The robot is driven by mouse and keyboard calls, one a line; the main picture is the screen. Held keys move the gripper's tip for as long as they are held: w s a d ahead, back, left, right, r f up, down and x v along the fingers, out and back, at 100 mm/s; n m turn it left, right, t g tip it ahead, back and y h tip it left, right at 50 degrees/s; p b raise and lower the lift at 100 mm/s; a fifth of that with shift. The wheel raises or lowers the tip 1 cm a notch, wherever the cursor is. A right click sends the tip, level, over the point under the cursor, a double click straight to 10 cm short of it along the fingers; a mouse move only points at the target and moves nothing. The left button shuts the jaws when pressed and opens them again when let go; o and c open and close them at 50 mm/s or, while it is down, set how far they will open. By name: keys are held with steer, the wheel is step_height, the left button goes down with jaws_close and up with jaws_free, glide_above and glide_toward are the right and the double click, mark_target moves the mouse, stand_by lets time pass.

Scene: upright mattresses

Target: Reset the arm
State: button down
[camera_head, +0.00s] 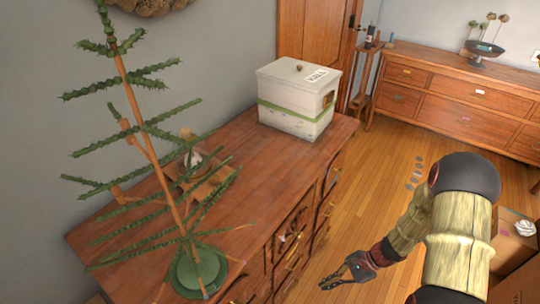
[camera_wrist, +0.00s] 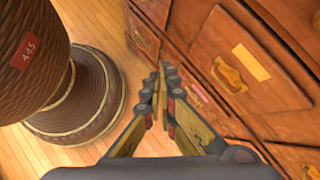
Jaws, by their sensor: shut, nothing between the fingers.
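My gripper (camera_head: 345,281) hangs at the end of my arm in the head view, low and in front of the wooden dresser (camera_head: 255,150). My arm reaches in from the lower right and bends down to the left. In the wrist view the fingers (camera_wrist: 163,95) are together and empty. Beyond the fingertips, the wrist view shows wooden drawer fronts with a brass handle (camera_wrist: 231,75) on the right and floor on the left. The fingers look apart from the drawer fronts, but the exact gap is hard to tell.
On the dresser stand a white lidded box (camera_head: 294,112), a wooden tray (camera_head: 207,180) and a green spiky plant (camera_head: 150,150). A second dresser (camera_head: 450,95) stands at the back right. A dark ribbed round object (camera_wrist: 35,60) is close left in the wrist view. Wooden floor (camera_head: 385,165) lies open between.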

steer(key=s+r+n+t+h, duration=0.2)
steer(key=s+r+n+h, duration=0.1)
steer(key=r, duration=1.1)
steer(key=s+r+n+t+h+p, duration=0.1)
steer(key=s+r+n, duration=0.4)
steer(key=r, duration=1)
steer(key=s+a+r+n+t+h, duration=0.1)
steer(key=s+r+n+t+h, duration=0.2)
steer(key=r, duration=1.1)
steer(key=s+n+h, duration=0.1)
steer(key=n, duration=0.2)
steer(key=shift+r+t+h, duration=0.15)
steer(key=shift+t+h, duration=0.15)
steer(key=shift+t, duration=0.1)
steer(key=shift+s, duration=0.1)
